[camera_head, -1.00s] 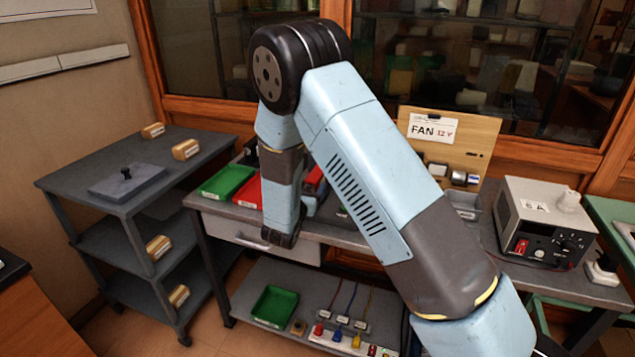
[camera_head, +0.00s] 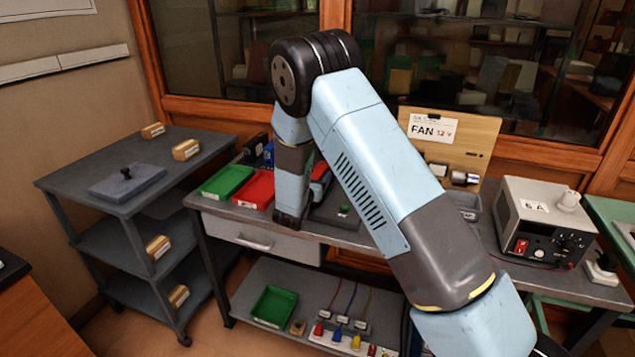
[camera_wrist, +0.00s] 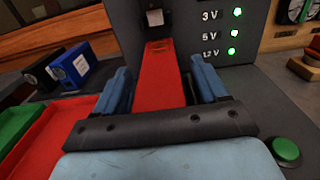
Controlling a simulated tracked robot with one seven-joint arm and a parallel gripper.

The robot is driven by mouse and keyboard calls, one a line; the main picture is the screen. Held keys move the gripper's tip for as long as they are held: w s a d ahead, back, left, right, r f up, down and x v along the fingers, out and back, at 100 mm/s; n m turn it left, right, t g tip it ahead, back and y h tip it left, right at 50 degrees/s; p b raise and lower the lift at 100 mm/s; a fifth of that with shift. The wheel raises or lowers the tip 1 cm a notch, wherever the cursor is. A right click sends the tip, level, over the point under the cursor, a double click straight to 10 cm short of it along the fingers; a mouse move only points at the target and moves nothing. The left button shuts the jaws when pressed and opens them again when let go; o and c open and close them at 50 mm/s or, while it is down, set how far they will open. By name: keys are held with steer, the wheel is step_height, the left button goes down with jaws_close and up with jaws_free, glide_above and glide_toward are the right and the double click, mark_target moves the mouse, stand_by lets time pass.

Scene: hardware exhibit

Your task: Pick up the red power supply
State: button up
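The red power supply (camera_wrist: 160,75) is a long red block in the middle of the wrist view, with its far end against a dark grey panel. My gripper (camera_wrist: 162,85) is open, with one blue finger on each side of the red block. Narrow gaps seem to show between fingers and block. In the head view only a small part of the red power supply (camera_head: 321,169) shows beside my arm, which hides the rest and most of my gripper.
The dark panel (camera_wrist: 262,28) has green lights marked 3V, 5V and 12V. A green button (camera_wrist: 286,150) is at right. Blue (camera_wrist: 72,68) and black (camera_wrist: 40,78) power supplies stand at left. Red (camera_head: 256,190) and green (camera_head: 226,181) trays lie on the bench.

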jaws_close()
stand_by(0.5)
steer(key=shift+r, duration=0.1)
